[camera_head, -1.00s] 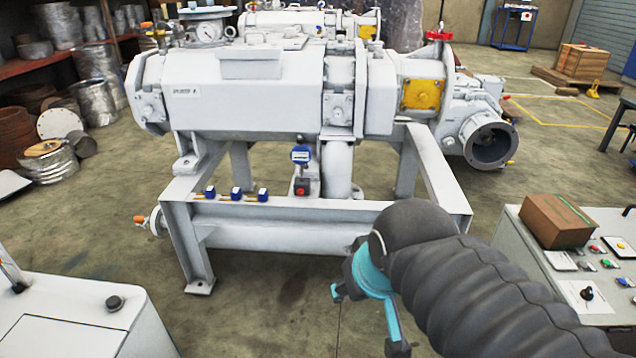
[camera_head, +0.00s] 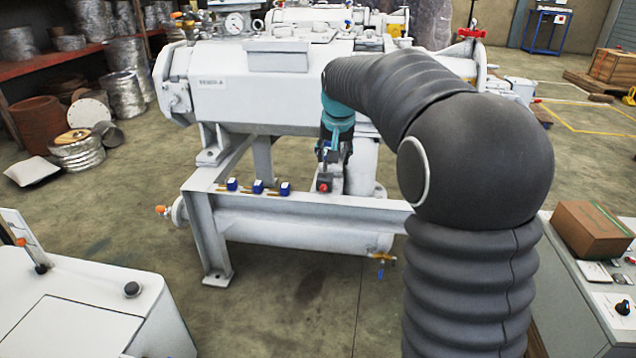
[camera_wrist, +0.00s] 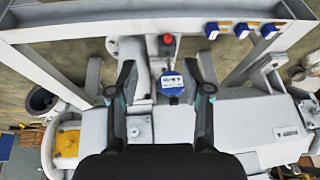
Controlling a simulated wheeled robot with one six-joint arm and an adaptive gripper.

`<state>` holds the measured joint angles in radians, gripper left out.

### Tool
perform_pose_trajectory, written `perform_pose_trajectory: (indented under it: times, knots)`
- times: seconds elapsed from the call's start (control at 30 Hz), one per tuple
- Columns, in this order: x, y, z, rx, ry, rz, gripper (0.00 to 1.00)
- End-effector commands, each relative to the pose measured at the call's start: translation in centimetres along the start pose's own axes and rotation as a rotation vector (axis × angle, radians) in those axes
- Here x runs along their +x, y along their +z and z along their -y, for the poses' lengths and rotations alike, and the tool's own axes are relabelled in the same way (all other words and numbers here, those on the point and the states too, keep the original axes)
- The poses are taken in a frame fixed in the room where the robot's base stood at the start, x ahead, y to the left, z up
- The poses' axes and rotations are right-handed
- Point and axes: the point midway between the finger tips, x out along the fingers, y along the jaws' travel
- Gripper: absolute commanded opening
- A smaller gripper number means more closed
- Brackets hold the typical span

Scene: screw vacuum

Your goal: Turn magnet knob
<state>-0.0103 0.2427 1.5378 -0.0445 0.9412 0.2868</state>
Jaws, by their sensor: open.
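My gripper (camera_head: 333,150) hangs under my arm in front of the machine's post, and it is partly hidden in the head view. In the wrist view my gripper (camera_wrist: 167,64) is open, its two dark fingers spread apart with nothing held. A blue device with a white face (camera_wrist: 171,84) shows between the fingers, apart from both. A red knob (camera_wrist: 168,38) on a dark box shows beyond the fingertips. In the head view the red knob (camera_head: 323,187) is just below my gripper. I cannot tell which of them is the magnet knob.
The white vacuum machine (camera_head: 250,88) stands on a grey frame (camera_head: 200,215). Several small blue valves (camera_head: 258,186) line the frame's beam left of the red knob. A control panel with a brown box (camera_head: 590,232) is at right. A white cabinet (camera_head: 90,310) is at lower left.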

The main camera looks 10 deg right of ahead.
Motion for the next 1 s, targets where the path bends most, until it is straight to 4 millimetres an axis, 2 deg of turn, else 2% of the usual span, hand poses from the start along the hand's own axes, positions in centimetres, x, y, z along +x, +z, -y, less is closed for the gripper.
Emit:
perform_pose_trajectory:
  times: [0.03,0.1,0.2,0.33,0.67,1.0]
  knots:
    - [2.1,-1.2,0.4,0.011,0.003,0.007,0.49]
    - [4.2,-2.7,0.9,0.027,0.007,0.01,0.49]
    - [6.9,-4.3,1.4,0.046,0.011,0.015,0.49]
    - [9.2,-5.6,1.8,0.063,0.015,0.016,0.49]
    - [12.3,-6.2,2.0,0.073,0.017,0.018,0.49]
    - [18.5,-5.9,1.9,0.072,0.017,0.02,0.49]
